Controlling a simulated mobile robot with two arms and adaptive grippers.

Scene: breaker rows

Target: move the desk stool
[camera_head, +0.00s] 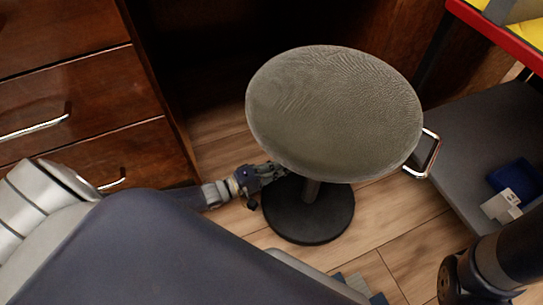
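The desk stool (335,110) stands upright in the middle of the head view. It has a round grey-green padded seat, a dark post (311,189) and a round black base (320,225) on the floor. My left gripper (279,171) is low under the left edge of the seat, just left of the post and above the base. Its fingertips are partly hidden by the seat, so I cannot tell whether they touch or enclose the post. My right arm shows at the lower right, but its gripper is out of view.
A brown wooden desk with drawers (80,90) stands at the left, with a dark knee space behind the stool. A chrome handle (430,155) is close to the seat's right edge. A grey shelf (470,150) at the right bears a blue bin (515,180). Wooden floor (405,225) is clear at the front right.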

